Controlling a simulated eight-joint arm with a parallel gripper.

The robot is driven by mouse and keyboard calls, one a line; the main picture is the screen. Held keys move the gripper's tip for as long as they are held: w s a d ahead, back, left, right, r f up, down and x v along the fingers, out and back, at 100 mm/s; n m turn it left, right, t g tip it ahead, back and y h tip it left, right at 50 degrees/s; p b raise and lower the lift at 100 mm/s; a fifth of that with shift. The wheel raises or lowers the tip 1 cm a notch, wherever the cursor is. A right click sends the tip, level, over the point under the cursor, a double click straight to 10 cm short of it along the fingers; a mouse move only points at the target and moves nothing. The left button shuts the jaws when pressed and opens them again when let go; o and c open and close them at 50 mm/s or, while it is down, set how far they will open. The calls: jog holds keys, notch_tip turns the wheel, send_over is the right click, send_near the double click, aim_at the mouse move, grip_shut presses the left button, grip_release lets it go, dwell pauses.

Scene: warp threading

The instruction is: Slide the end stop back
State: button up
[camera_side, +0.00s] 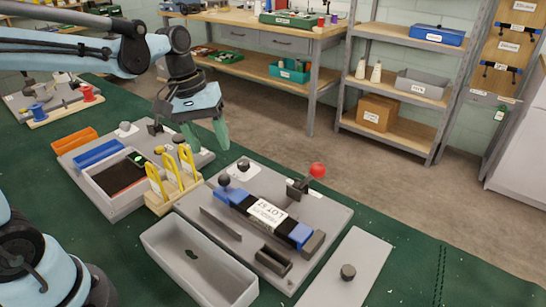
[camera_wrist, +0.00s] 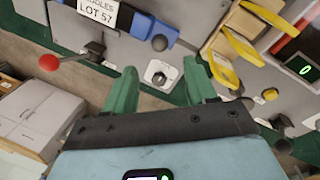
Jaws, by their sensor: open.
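My gripper (camera_side: 206,136) is open and empty, its green fingers apart in the air above the back left of the grey fixture plate (camera_side: 335,215). In the wrist view my gripper (camera_wrist: 160,68) has a small dial on a white label (camera_wrist: 160,74) between its fingertips, below them. A blue and black cartridge marked LOT 57 (camera_side: 266,213) lies on the plate. A dark block (camera_side: 314,243) stands at its right end and a black knob (camera_side: 225,180) at its left end; I cannot tell which is the end stop. The knob (camera_wrist: 160,42) also shows in the wrist view.
A red-knobbed lever (camera_side: 317,170) rises behind the cartridge. Yellow hooks on a wooden stand (camera_side: 160,202) are left of the plate.

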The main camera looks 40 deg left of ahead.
aim_at(222, 175)
jog(key=f, duration=0.3)
jog(key=d+f, duration=0.1)
jog(key=f, duration=0.2)
jog(key=w+f, duration=0.1)
jog(key=f, duration=0.2)
jog(key=shift+d+f, duration=0.2)
jog(key=shift+d, duration=0.05)
grip_shut()
